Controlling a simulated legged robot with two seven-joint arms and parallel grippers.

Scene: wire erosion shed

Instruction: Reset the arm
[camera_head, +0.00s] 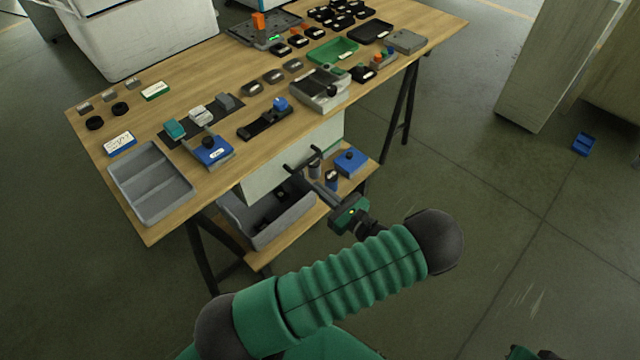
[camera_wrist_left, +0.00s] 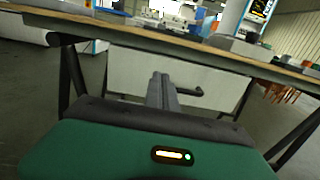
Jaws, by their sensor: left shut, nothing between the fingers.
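My left arm reaches from the bottom of the head view toward the front of the workbench. My left gripper (camera_head: 318,188) is shut and empty, its fingers pointing at the area just below the dark drawer handle (camera_head: 302,160). In the left wrist view the closed fingers (camera_wrist_left: 162,88) stand in front of the pale drawer front (camera_wrist_left: 125,75), with the handle (camera_wrist_left: 188,91) just to their right. Whether they touch the handle cannot be told. A small green and dark part shows at the bottom right edge of the head view; no right gripper fingers are visible.
The wooden workbench (camera_head: 235,90) carries a grey divided tray (camera_head: 150,181), blue and grey blocks and black parts. Its lower shelf holds a grey bin (camera_head: 270,236) and a blue box (camera_head: 350,161). A blue item (camera_head: 583,144) lies on the floor. Floor right of the bench is mostly clear.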

